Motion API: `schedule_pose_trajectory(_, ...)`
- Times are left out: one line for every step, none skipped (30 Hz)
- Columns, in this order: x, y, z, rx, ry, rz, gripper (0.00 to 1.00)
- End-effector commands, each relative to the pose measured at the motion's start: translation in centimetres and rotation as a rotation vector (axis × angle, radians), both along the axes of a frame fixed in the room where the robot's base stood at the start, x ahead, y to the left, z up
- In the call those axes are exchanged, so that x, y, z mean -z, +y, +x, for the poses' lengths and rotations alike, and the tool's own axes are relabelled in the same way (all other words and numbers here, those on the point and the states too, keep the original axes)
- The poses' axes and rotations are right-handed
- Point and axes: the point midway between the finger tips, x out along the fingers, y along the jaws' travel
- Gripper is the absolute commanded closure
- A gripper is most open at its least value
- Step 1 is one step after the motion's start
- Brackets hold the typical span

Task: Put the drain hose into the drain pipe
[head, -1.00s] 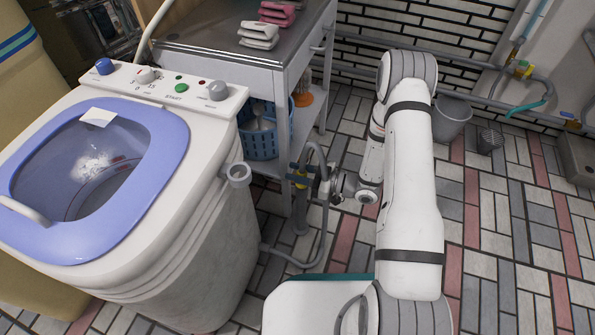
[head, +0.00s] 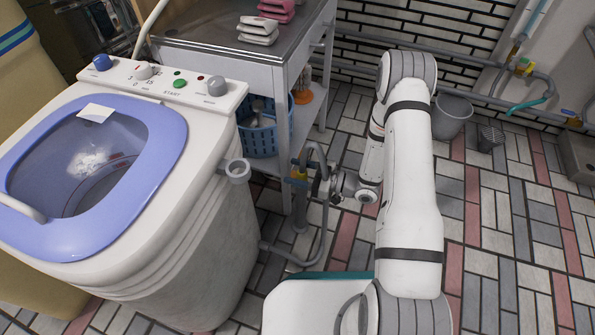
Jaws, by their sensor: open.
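The grey drain hose (head: 325,222) leaves the lower side of the washing machine (head: 205,230), rises from the floor and arches over beside the table leg. Its downturned end has a yellow band. The grey drain pipe (head: 300,215) stands upright on the floor directly below that end. The hose end lines up with the pipe's top, but I cannot tell how far it is inside. My gripper (head: 297,174) reaches in from the right. Its blue-tipped fingers are open, spread above and below the yellow band in the picture. Part of the gripper is hidden behind the hose.
A metal table (head: 215,55) with a blue basket (head: 262,130) on its lower shelf stands close behind the pipe. A grey hook (head: 237,170) sticks out from the washer's side. A grey bucket (head: 452,117) stands at the wall.

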Motion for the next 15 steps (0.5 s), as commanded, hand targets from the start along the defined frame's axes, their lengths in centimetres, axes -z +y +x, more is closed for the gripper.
schedule_pose_trajectory(0.0,-0.1,0.0,0.0,0.0,0.0,0.47)
schedule_pose_trajectory(0.0,-0.2,0.0,0.001,0.0,0.0,0.47)
schedule_pose_trajectory(-0.1,-0.5,-0.1,0.001,0.0,0.0,0.47)
schedule_pose_trajectory(-0.1,-0.8,-0.1,0.002,0.001,0.0,0.47)
schedule_pose_trajectory(-0.2,-1.1,-0.2,0.004,0.001,0.0,0.47)
schedule_pose_trajectory(-0.2,-1.7,-0.4,0.004,0.001,0.0,0.47)
schedule_pose_trajectory(-0.2,-2.2,-0.5,0.005,0.002,0.001,0.47)
schedule_pose_trajectory(-0.3,-2.7,-0.6,0.006,0.002,0.001,0.47)
schedule_pose_trajectory(-0.3,-3.3,-0.8,0.006,0.002,0.001,0.47)
schedule_pose_trajectory(-0.3,-3.8,-0.9,0.006,0.001,0.0,0.47)
schedule_pose_trajectory(-0.3,-4.3,-1.1,0.005,0.001,0.0,0.47)
schedule_pose_trajectory(-0.3,-4.9,-1.3,0.006,0.001,0.0,0.47)
schedule_pose_trajectory(-0.2,-5.4,-1.4,0.005,0.002,0.001,0.47)
schedule_pose_trajectory(-0.2,-5.8,-1.6,0.005,0.001,0.0,0.47)
schedule_pose_trajectory(-0.2,-6.2,-1.7,0.004,0.001,0.0,0.47)
